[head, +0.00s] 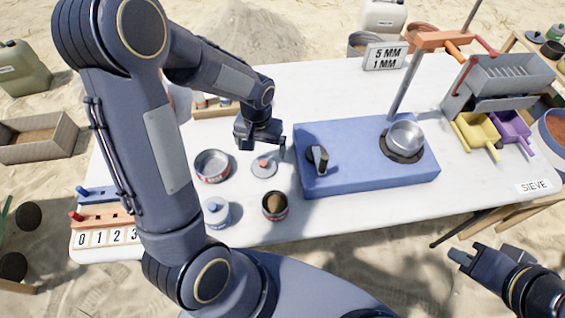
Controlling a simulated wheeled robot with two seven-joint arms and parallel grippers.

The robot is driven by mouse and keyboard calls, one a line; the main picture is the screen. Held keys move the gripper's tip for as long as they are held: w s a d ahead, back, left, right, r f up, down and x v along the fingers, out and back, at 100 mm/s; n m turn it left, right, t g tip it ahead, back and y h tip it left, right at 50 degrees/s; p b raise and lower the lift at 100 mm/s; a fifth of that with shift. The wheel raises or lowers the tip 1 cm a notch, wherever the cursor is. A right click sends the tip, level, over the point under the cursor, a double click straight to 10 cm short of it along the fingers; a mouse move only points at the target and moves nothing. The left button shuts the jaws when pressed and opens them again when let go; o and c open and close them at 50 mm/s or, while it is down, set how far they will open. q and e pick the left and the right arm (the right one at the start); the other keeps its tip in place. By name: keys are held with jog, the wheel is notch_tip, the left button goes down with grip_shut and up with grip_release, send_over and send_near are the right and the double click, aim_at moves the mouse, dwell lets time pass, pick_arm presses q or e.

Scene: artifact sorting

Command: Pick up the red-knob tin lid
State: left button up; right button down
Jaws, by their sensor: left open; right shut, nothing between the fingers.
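The red-knob tin lid (264,170) is a small grey disc with a red knob in its centre. It lies flat on the white table (320,97), left of the blue box. My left gripper (262,147) is open above and just behind the lid, pointing down; the lid is not between its fingers. My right gripper (463,257) is shut and empty, off the table's front edge at the lower right.
An open tin (212,167) stands left of the lid. A blue-knob tin (216,212) and a tin with brown contents (275,206) stand in front. The blue box (352,180) carries a black knob and a metal bowl (405,138).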

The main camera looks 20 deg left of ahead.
aim_at(263, 162)
pick_arm(q)
jog(key=shift+w+f, duration=0.1)
jog(key=shift+f, duration=0.4)
notch_tip(263, 162, down, 7)
jog(key=shift+c, duration=0.3)
jog(key=c, duration=1)
